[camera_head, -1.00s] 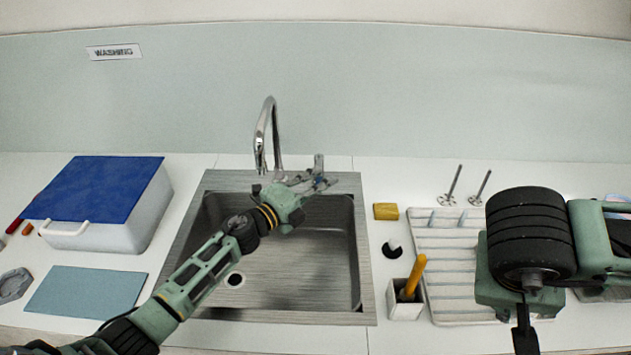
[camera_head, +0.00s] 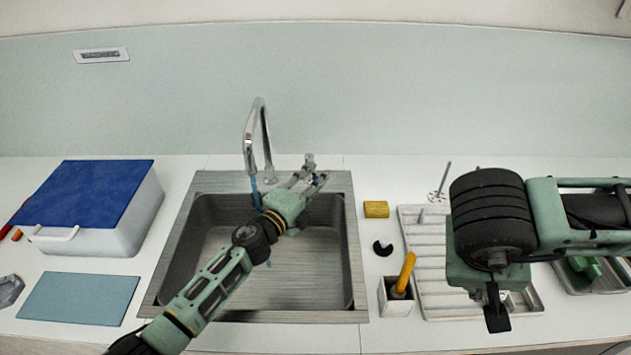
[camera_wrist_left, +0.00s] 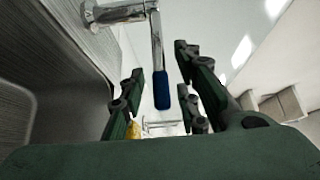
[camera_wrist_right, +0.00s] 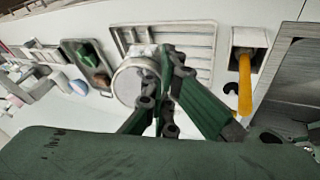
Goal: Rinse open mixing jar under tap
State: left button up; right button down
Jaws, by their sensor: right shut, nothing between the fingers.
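The chrome tap (camera_head: 258,130) stands behind the sink (camera_head: 344,290). A thin blue stream (camera_head: 255,192) shows below its spout. My left gripper (camera_head: 312,180) is over the back right of the sink, close to the tap's lever (camera_head: 309,162). In the left wrist view its fingers (camera_wrist_left: 158,90) are apart, and the chrome lever with a blue end (camera_wrist_left: 161,88) shows between them, with no clear contact. A round whitish vessel, probably the mixing jar (camera_wrist_right: 128,84), is on the rack in the right wrist view. My right gripper (camera_wrist_right: 163,75) is shut and empty in front of it.
A ribbed drying rack (camera_head: 420,270), a holder with an orange handle (camera_head: 396,290), a dark crescent-shaped item (camera_head: 382,248) and a yellow sponge (camera_head: 376,209) are right of the sink. A blue-lidded box (camera_head: 85,190) and blue mat (camera_head: 78,299) are left.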

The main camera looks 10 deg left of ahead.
pick_arm(q)
jog(key=v, duration=1.2)
